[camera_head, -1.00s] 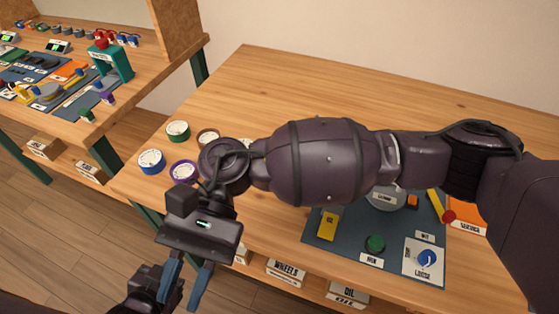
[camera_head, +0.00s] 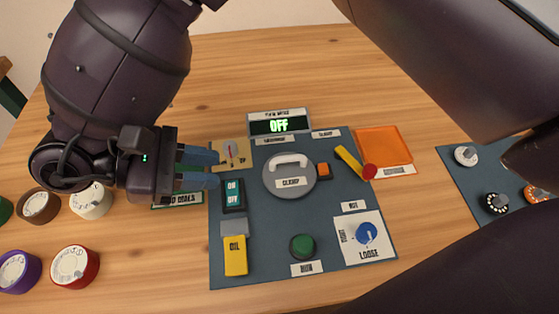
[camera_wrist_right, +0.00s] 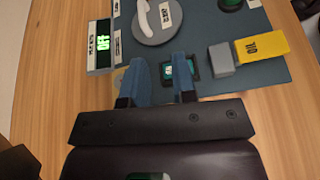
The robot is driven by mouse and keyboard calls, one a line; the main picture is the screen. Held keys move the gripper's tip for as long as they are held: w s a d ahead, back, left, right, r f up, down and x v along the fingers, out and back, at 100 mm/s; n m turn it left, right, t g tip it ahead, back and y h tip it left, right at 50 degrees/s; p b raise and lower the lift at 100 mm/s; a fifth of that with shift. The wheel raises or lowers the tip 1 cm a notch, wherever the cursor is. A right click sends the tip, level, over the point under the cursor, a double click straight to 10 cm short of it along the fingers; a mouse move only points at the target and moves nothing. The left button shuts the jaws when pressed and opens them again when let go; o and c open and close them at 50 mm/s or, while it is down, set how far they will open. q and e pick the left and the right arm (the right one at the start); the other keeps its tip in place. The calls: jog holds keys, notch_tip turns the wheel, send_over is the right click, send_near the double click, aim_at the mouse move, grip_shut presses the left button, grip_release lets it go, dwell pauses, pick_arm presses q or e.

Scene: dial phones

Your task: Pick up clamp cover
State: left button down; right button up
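The clamp cover (camera_head: 290,176) is a round grey disc with a white handle and a "CLAMP" label. It lies on the blue-grey panel (camera_head: 270,245) in the head view. In the right wrist view the clamp cover (camera_wrist_right: 158,20) is at the top, ahead of the fingers. My right gripper (camera_head: 216,168) is open and empty, with its blue fingers left of the cover and apart from it. In the right wrist view its fingers (camera_wrist_right: 162,72) stand apart near the on/off switch (camera_wrist_right: 180,70). My left gripper is not in view.
An orange tray (camera_head: 384,146) sits right. Several dials stand at left, including a red one (camera_head: 74,267).

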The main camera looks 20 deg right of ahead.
aim_at(276, 159)
jog(key=shift+w+d+r+h, duration=0.15)
jog(key=shift+w+d, duration=0.05)
jog(key=shift+w, duration=0.15)
jog(key=shift+w+d+r+h, duration=0.1)
jog(key=shift+w+d+h, duration=0.1)
jog(key=shift+w, duration=0.15)
jog(key=x, duration=0.7)
jog(key=b+x, duration=0.1)
jog(key=x, duration=0.2)
jog(key=shift+w+d+f, duration=0.15)
jog(key=shift+w+d, duration=0.1)
jog(key=shift+d, duration=0.05)
grip_shut()
